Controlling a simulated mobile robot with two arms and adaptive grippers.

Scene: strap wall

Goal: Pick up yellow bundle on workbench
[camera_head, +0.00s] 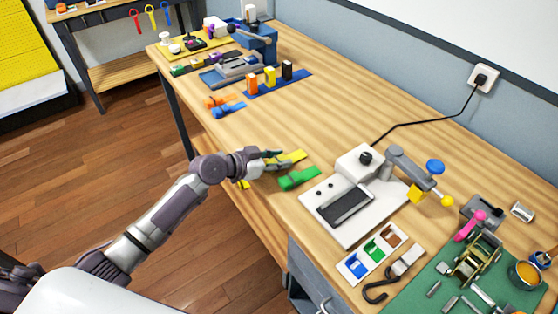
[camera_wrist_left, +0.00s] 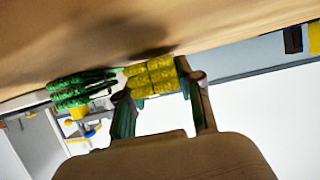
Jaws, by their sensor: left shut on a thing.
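The yellow bundle (camera_head: 293,156) is at the near edge of the workbench (camera_head: 330,110), partly hidden by my left gripper (camera_head: 275,161). A small bit of yellow also shows below the gripper, near the bench edge. In the left wrist view the yellow bundle (camera_wrist_left: 152,75) lies between the two fingers of my left gripper (camera_wrist_left: 158,88), which is shut on it. It is close to the wooden top; I cannot tell whether it touches. A shadow falls on the wood beside it. My right gripper is not in view.
A green bundle (camera_head: 298,178) lies right beside the yellow one. Orange (camera_head: 217,101) and blue (camera_head: 229,109) bundles lie farther back. A white device (camera_head: 350,205) with a grey arm stands to the right. The bench middle is clear.

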